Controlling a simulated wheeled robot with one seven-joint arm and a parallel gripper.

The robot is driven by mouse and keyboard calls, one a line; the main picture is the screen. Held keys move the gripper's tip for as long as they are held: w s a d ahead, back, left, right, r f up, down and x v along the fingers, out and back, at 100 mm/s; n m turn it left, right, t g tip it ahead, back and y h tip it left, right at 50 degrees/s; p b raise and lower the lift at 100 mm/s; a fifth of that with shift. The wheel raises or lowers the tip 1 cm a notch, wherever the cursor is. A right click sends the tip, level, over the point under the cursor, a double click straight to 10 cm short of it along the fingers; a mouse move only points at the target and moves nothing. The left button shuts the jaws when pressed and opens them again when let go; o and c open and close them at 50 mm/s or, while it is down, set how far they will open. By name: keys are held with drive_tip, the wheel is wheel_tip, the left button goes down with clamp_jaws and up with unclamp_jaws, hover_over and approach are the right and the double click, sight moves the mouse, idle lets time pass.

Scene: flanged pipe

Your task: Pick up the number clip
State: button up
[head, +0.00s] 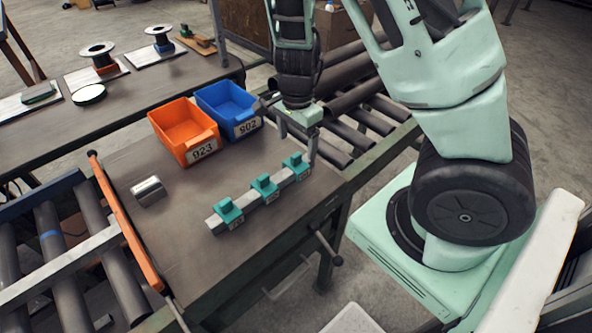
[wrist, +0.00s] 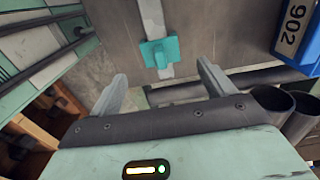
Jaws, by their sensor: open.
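Three teal number clips sit on a light grey bar on the workbench: a left clip (head: 229,212), a middle clip (head: 265,187) and a right clip (head: 295,163). Each has a small label whose number I cannot read. My gripper (head: 298,147) is open and empty, pointing down over the bar's right end, close to the right clip. In the wrist view one teal clip (wrist: 159,53) on the bar (wrist: 152,17) shows just ahead of and between the spread fingers (wrist: 162,78). I see no contact with it.
An orange bin (head: 184,131) marked 923 and a blue bin (head: 228,108) stand behind the bar; the blue one reads 902 in the wrist view (wrist: 297,32). A metal cylinder (head: 148,191) lies at left. An orange rail (head: 125,222) edges the bench. Rollers (head: 350,95) lie behind my gripper.

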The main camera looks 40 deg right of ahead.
sight(296, 155)
drive_tip(key=shift+w+f+b, duration=0.1)
drive_tip(key=shift+f+b, duration=0.5)
drive_tip(key=shift+f, duration=2.55)
drive_tip(key=c, duration=1.1)
